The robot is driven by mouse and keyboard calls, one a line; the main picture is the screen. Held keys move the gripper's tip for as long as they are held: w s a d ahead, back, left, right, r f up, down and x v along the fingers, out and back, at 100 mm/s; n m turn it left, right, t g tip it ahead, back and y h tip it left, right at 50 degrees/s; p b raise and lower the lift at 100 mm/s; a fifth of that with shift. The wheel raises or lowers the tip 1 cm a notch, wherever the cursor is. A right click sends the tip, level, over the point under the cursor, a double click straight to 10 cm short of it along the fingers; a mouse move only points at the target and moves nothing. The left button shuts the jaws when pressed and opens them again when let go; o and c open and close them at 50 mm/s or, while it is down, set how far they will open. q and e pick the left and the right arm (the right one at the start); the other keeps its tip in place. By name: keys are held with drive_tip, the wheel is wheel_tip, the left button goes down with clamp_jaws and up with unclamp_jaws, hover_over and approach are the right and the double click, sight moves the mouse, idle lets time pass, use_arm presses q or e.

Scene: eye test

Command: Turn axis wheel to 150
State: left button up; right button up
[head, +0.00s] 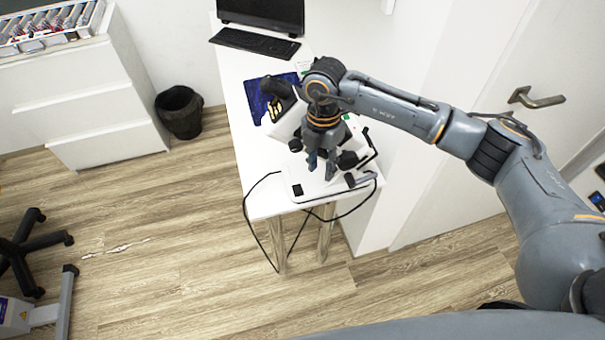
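A white instrument with black knobs and a black eyepiece (277,88) stands on the white table (245,150). The axis wheel cannot be made out; my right arm and gripper cover the middle of the instrument. My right gripper (321,166) points down over the instrument's front part, close to a black knob (347,160) on its right. Its two fingertips are apart, with nothing visible held between them. Whether they touch the instrument cannot be told. My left gripper is not in view.
A monitor (262,14) and keyboard (254,43) are at the table's back. A black cable (247,207) hangs off the front edge. A door with a handle (536,98) is at right. A bin (180,112) and drawers (100,110) stand left. The middle floor is clear.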

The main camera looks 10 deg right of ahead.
drive_tip(key=shift+s+a+f+n+y, duration=0.1)
drive_tip(key=shift+s+a+n+y, duration=0.2)
drive_tip(key=shift+a, duration=0.5)
drive_tip(key=shift+s+a+f+n+y, duration=0.1)
drive_tip(key=shift+s+a+f+y, duration=0.2)
drive_tip(key=shift+a, duration=0.5)
drive_tip(key=shift+s+a+r+n+y, duration=0.15)
drive_tip(key=shift+a+y, duration=0.25)
drive_tip(key=shift+a, duration=0.4)
drive_tip(key=shift+f, duration=0.1)
